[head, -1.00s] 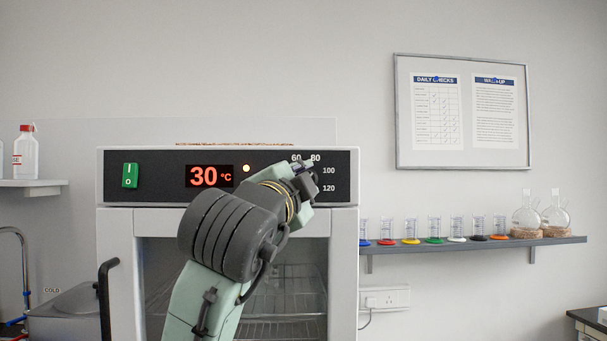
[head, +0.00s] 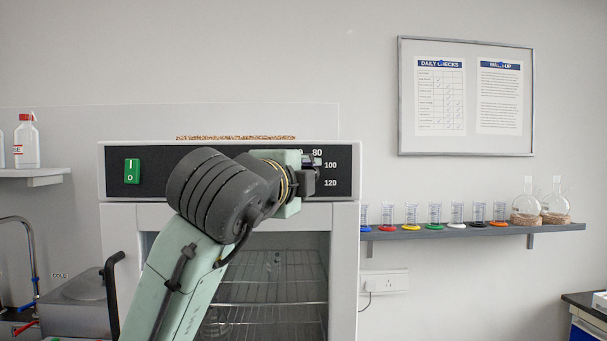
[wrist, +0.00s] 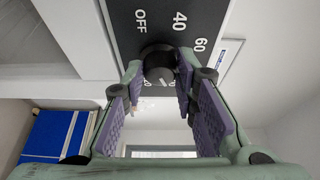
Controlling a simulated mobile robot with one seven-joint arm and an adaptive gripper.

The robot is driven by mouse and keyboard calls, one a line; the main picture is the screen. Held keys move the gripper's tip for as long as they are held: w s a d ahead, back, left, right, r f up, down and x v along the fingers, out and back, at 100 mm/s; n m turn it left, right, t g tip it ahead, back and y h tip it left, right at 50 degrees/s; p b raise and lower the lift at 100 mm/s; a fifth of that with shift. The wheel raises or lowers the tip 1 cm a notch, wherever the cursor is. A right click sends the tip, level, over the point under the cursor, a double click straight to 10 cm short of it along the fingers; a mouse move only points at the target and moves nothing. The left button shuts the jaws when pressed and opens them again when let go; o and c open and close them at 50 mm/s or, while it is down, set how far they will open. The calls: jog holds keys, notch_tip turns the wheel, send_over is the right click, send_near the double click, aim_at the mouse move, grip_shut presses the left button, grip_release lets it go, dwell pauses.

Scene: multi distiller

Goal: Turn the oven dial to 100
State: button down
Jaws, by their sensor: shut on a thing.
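The oven dial (wrist: 158,62) is a round black knob on the oven's black control panel (head: 215,160). In the wrist view my gripper (wrist: 161,68) has its purple-padded fingers on either side of the dial, shut on it. The printed marks OFF, 40 and 60 show around the dial there. The marks 80, 100 and 120 show at the panel's right end in the head view, where my wrist hides the dial. I cannot tell which mark the dial points to. The red temperature display is hidden behind my arm.
A green power switch (head: 132,171) is on the panel's left. The oven door's window (head: 270,290) shows wire racks inside. To the right, a wall shelf (head: 470,232) holds cylinders on coloured bases and two flasks. A bottle (head: 27,145) stands on a left shelf.

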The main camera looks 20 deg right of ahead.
jog(key=shift+r, duration=0.1)
jog(key=c, duration=1.3)
grip_release()
jog(key=v, duration=1.2)
jog(key=shift+d, duration=0.1)
